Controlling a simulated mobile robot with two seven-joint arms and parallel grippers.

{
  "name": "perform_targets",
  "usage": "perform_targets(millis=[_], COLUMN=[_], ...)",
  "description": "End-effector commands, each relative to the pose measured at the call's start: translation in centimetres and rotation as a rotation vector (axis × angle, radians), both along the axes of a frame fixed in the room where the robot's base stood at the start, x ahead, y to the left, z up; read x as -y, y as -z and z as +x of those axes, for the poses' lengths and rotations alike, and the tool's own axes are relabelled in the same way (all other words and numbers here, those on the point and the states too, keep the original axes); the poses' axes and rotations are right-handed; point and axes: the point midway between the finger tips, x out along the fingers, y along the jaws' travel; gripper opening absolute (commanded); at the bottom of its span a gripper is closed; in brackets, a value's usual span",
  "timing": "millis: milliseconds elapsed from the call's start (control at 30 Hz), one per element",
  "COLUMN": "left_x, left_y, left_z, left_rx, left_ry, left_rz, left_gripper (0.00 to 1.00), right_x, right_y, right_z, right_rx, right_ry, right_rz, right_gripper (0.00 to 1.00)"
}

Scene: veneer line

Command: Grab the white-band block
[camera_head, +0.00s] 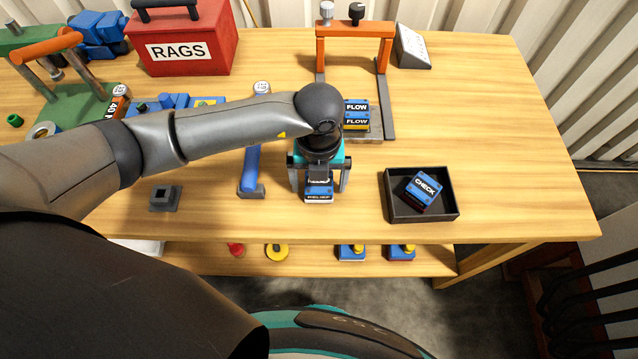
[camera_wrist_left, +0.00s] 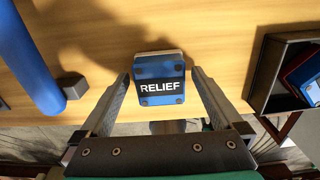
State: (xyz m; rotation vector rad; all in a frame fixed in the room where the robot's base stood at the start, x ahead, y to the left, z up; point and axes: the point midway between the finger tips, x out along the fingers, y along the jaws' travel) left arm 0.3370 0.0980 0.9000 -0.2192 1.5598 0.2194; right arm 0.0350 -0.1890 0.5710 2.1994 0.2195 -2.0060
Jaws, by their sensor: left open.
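A blue block labelled RELIEF (camera_wrist_left: 160,92), with a pale white layer along its far edge in the left wrist view, sits on the wooden table. In the head view the block (camera_head: 319,194) shows a white strip on its front face, near the table's front edge. My left gripper (camera_head: 320,186) is above the block, pointing down, with one finger to each side. In the left wrist view the open gripper (camera_wrist_left: 162,76) has its fingertips left and right of the block, with gaps visible. My arm hides part of the block in the head view. My right gripper is not in view.
A black tray (camera_head: 450,208) holding a CHECK block (camera_head: 424,189) is to the right. A blue-handled tool (camera_head: 250,172) stands to the left. FLOW blocks (camera_head: 356,115) stack behind, by an orange frame (camera_head: 355,30).

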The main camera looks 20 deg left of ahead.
Motion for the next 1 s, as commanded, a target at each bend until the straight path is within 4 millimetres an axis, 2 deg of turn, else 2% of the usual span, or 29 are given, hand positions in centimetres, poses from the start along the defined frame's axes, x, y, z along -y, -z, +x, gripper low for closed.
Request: perform_targets(millis=[233, 1000], left_x=[0.02, -0.03], left_y=[0.12, 0.08], left_z=[-0.02, 0.00], left_rx=[0.000, 0.000], left_ry=[0.001, -0.001], left_rz=[0.000, 0.001], left_gripper=[0.99, 0.12], right_x=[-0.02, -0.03], right_y=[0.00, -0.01], right_z=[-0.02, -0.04], right_rx=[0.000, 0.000], right_ry=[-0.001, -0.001], right_rz=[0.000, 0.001], right_gripper=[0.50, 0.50])
